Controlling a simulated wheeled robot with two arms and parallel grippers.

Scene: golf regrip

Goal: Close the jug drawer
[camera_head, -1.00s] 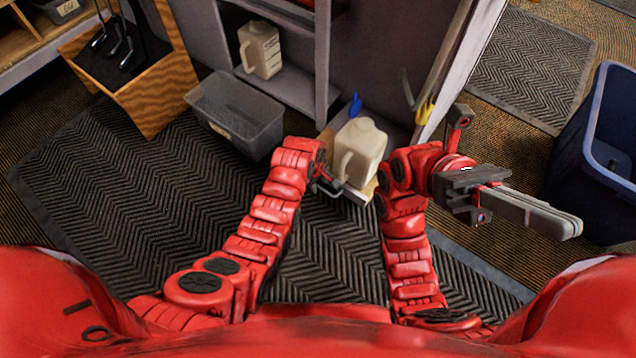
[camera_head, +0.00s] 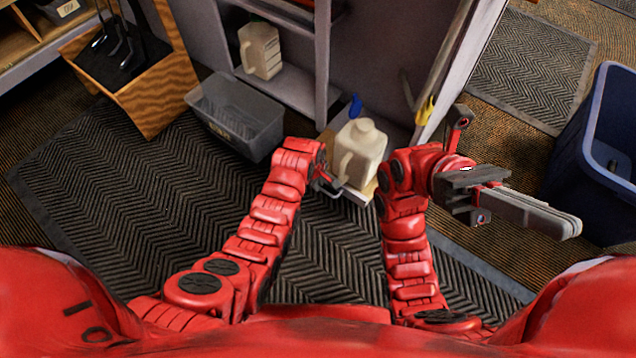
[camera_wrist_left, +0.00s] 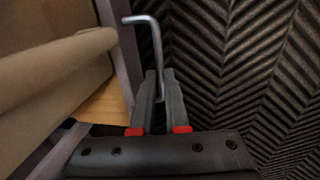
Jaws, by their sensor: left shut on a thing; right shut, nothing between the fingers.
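The jug drawer (camera_head: 367,192) stands pulled out from the cabinet with a cream jug (camera_head: 360,150) upright in it. My left gripper (camera_head: 328,182) is at the drawer's front, left of the jug. In the left wrist view its fingers (camera_wrist_left: 158,82) are shut on the bent metal drawer handle (camera_wrist_left: 155,42). The jug's handle (camera_wrist_left: 60,65) and part of the drawer's wood (camera_wrist_left: 103,108) fill the left side of that view. My right gripper (camera_head: 560,222) is shut and empty, held out to the right, clear of the drawer.
A second jug (camera_head: 261,50) sits on a cabinet shelf. A grey bin (camera_head: 240,118) stands on the floor left of my left gripper. A blue bin (camera_head: 612,155) is at the far right, near my right gripper. A wooden club box (camera_head: 150,90) is at the upper left.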

